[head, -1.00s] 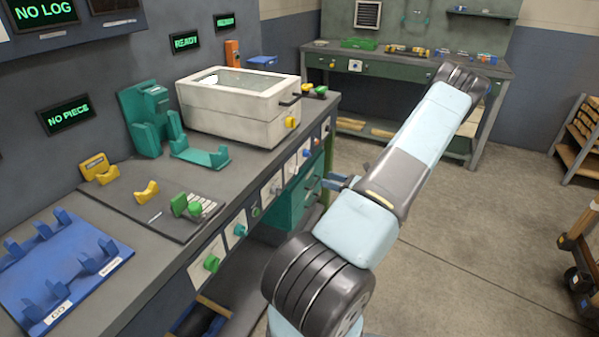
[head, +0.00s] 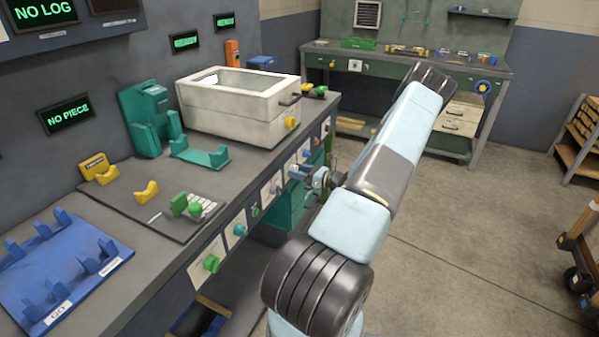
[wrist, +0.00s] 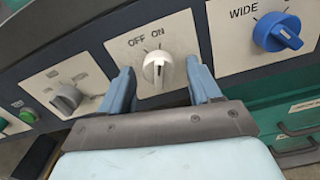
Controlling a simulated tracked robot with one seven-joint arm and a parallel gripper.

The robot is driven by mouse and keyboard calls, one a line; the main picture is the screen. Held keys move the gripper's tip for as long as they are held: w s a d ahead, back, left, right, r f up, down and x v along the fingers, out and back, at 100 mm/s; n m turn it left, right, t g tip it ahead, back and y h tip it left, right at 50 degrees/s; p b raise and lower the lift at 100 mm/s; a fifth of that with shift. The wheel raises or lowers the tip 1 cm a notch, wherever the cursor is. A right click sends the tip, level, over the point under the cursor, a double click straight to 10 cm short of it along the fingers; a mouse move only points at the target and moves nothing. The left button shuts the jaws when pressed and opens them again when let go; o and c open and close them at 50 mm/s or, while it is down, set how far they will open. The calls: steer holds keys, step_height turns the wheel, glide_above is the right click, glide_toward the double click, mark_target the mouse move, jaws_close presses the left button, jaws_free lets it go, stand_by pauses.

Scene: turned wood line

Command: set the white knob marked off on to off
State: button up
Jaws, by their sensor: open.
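The white knob (wrist: 157,68) sits on a pale panel (wrist: 181,33) marked OFF and ON, in the middle of the wrist view. Its ridge stands nearly upright in the picture, with the upper end nearer ON than OFF. My gripper (wrist: 160,65) is open, with one blue finger on each side of the knob. Gaps show between the fingers and the knob, so it is not gripped. In the head view my gripper (head: 300,173) is at the bench front, and the white knob cannot be made out there.
A blue knob (wrist: 277,32) marked WIDE is to the right on the neighbouring panel. A grey knob (wrist: 66,99) and a green button (wrist: 28,115) are to the left. A white bin (head: 235,110) stands on the bench above.

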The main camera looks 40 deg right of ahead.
steer(key=shift+w, duration=0.1)
steer(key=shift+c, duration=0.4)
steer(key=c, duration=0.9)
steer(key=shift+d, duration=0.15)
steer(key=shift+c, duration=0.3)
steer(key=shift+n, duration=4.4)
